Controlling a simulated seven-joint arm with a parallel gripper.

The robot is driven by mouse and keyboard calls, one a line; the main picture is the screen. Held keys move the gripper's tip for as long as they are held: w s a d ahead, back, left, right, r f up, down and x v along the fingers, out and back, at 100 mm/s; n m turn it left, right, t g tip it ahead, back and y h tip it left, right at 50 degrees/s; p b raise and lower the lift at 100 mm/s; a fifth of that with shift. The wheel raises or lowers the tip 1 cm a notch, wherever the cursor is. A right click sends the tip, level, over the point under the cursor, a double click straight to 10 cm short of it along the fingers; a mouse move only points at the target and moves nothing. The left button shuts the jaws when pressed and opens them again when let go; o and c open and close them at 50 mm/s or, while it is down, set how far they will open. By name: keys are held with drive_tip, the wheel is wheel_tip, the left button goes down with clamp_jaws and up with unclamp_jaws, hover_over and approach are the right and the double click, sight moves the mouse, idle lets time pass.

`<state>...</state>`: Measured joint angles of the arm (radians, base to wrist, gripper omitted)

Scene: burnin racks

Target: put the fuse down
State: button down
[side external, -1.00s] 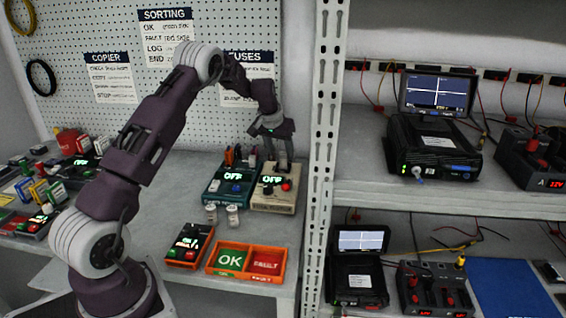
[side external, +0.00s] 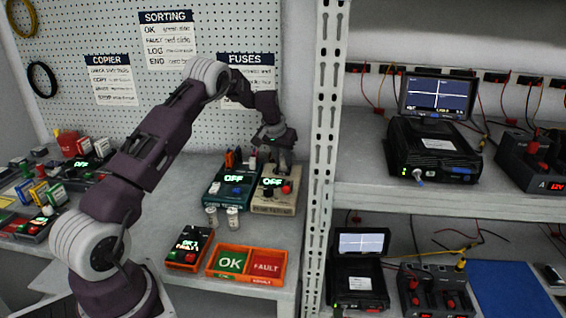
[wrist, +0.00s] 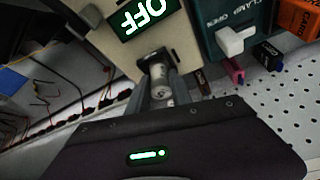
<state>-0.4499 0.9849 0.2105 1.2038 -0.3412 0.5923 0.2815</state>
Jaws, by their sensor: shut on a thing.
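My gripper (wrist: 158,97) is shut on a small pale fuse (wrist: 160,78) in the wrist view. The fuse is between the two fingers, close to a dark socket or clip on the beige tester (wrist: 182,38); I cannot tell whether it is seated. In the side external view my gripper (side external: 281,172) points down over the back part of the beige tester (side external: 272,207), whose green display reads OFF. The fuse cannot be made out there. Two small whitish cylinders (side external: 232,218) stand on the bench in front of the testers.
A teal device (side external: 226,200), also reading OFF, stands left of the beige one. An orange tray (side external: 246,275) marked OK and FAULT lies at the front. A metal rack post (side external: 322,150) rises close on the right.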

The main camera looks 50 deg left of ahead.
wheel_tip(320, 180, up, 10)
drive_tip(key=shift+r, duration=0.15)
wheel_tip(320, 180, up, 5)
drive_tip(key=m+g+h, duration=0.4)
drive_tip(key=m+h, duration=0.3)
drive_tip(key=m, duration=1.7)
hover_over(270, 272)
drive_tip(key=a, duration=0.2)
wheel_tip(270, 272, down, 19)
drive_tip(key=shift+a+r, duration=0.1)
drive_tip(key=c, duration=1.2)
unclamp_jaws()
drive_tip(key=shift+y, duration=0.3)
drive_tip(key=shift+o, duration=0.3)
